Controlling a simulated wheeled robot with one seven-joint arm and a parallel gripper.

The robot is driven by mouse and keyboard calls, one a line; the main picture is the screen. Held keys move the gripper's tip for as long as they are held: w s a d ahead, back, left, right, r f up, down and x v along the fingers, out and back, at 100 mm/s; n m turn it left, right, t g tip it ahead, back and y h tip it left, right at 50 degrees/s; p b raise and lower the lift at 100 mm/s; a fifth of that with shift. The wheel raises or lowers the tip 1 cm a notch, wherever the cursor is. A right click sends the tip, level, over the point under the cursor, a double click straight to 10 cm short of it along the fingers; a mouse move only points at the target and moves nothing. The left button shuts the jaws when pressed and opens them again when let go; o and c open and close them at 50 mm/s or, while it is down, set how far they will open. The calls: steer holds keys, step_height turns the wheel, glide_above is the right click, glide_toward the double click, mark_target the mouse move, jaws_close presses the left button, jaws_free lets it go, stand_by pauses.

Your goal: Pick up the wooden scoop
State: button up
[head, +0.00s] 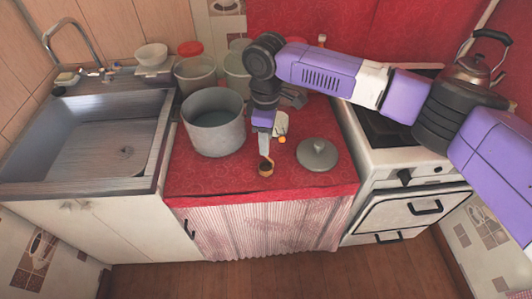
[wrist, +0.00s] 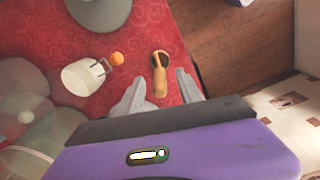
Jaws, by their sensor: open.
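The wooden scoop (wrist: 160,74) lies on the red oilcloth near the counter's front edge, its dark bowl toward the top of the wrist view and its light handle toward me. In the head view the scoop (head: 266,168) shows just below my gripper (head: 265,152). In the wrist view my gripper (wrist: 160,100) is open, with one grey finger on each side of the handle's end. Nothing is held. I cannot tell how far above the cloth the fingertips are.
A grey pot (head: 214,125) stands left, a grey lid (head: 317,154) right. The sink (head: 90,135) and stove (head: 390,150) flank the red counter (head: 210,180).

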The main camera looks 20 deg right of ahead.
steer(key=shift+f, duration=0.8)
jaws_close()
steer(key=shift+r, duration=0.15)
